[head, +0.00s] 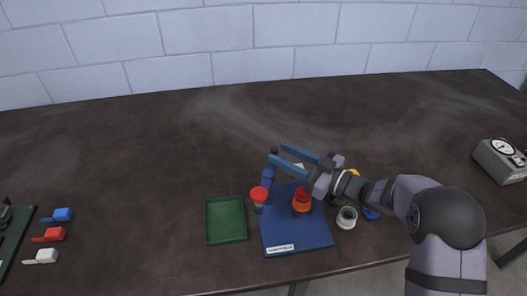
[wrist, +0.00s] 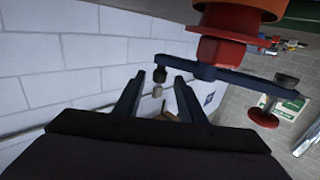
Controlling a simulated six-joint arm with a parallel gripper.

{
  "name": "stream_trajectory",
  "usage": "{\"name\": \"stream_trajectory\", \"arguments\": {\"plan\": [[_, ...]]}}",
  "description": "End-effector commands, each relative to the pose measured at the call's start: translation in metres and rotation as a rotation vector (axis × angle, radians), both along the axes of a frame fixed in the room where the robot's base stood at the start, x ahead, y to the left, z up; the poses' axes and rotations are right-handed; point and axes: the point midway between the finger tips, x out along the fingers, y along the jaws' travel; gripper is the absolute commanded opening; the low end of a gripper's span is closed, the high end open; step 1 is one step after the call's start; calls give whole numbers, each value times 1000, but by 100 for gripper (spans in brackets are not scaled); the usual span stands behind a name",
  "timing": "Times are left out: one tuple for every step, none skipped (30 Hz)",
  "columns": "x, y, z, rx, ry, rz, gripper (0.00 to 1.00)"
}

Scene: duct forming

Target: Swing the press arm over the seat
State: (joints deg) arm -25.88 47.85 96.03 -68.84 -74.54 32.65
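The press stands on a blue base plate (head: 290,238) near the table's front edge. Its blue press arm (wrist: 225,75) has a dark knob (wrist: 160,75) at one end and a red pad (wrist: 264,117) at the other. In the head view the red pad (head: 259,193) hangs at the plate's left side, apart from the orange-red piece (head: 302,202) on the plate. My gripper (head: 276,153) is open, its blue fingers reaching left behind the plate. In the wrist view the knob appears between my gripper's fingertips (wrist: 160,82); contact is not clear. The seat's surface is hidden.
An empty green tray (head: 226,221) lies left of the plate. A white ring-shaped part (head: 347,217) stands to its right, close under my arm. Blue (head: 62,214), red (head: 50,234) and white (head: 42,256) pieces lie far left. A grey gauge box (head: 502,160) is at right.

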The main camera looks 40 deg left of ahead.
Motion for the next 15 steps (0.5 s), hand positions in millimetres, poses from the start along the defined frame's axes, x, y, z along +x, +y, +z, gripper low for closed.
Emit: {"name": "stream_trajectory", "arguments": {"plan": [[0,2,-2,6,7,4,37],[0,2,-2,8,10,5,37],[0,2,-2,10,12,6,37],[0,2,-2,11,13,6,37],[0,3,-2,11,13,6,37],[0,3,-1,11,13,6,37],[0,4,-1,11,13,5,37],[0,5,-1,11,13,5,37],[0,7,-1,11,13,5,37],[0,9,-1,11,13,5,37],[0,12,0,11,12,5,37],[0,16,0,12,12,5,37],[0,20,0,11,13,6,37],[-1,23,0,11,13,6,37],[-1,28,0,10,12,6,37]]}}
